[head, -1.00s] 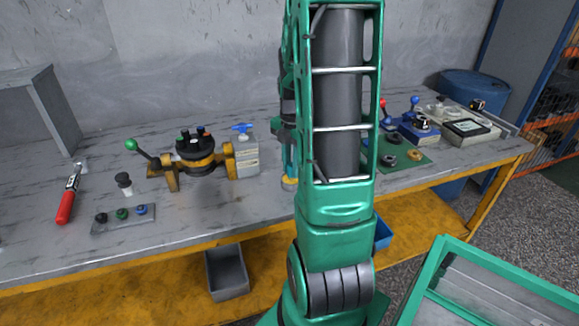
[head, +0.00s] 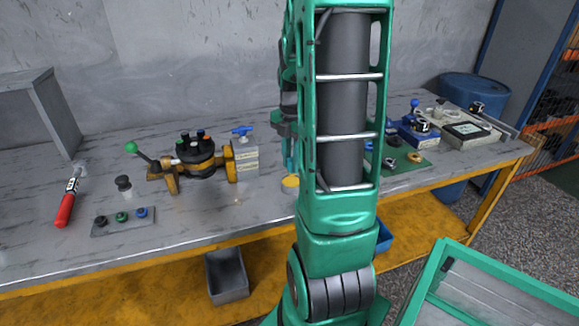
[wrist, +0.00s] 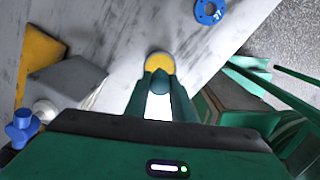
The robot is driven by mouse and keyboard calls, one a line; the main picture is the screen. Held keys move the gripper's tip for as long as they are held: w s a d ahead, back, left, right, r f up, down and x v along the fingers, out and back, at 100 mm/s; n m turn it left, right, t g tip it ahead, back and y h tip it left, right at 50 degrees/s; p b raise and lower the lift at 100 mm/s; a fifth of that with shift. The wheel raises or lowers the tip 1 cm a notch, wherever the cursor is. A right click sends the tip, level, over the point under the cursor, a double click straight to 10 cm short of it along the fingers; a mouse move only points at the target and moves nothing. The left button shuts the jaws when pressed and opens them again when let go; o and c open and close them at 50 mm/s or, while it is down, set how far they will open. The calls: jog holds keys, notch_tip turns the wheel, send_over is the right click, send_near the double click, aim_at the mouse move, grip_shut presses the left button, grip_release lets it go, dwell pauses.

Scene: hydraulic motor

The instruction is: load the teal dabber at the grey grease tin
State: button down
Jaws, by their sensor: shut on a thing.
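My gripper (wrist: 160,100) is shut on the teal dabber (wrist: 162,84), whose rounded teal end shows between the fingers in the wrist view. A round yellow face (wrist: 159,63) lies just beyond that end. In the head view, the teal dabber (head: 289,164) hangs upright beside my arm, with the yellow round thing (head: 290,181) right under it at bench level. I cannot tell whether this yellow face is the grease in the grey tin or part of the dabber, nor whether they touch. My arm hides part of the bench there.
A yellow-black motor assembly (head: 198,160) with a grey block (head: 245,158) and blue valve handle stands to the left. A red-handled tool (head: 66,205) and a plug plate (head: 122,221) lie farther left. A green mat (head: 413,163) with parts lies right of my arm.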

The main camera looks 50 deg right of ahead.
jog(key=shift+r, duration=1.95)
jog(key=shift+s, duration=0.1)
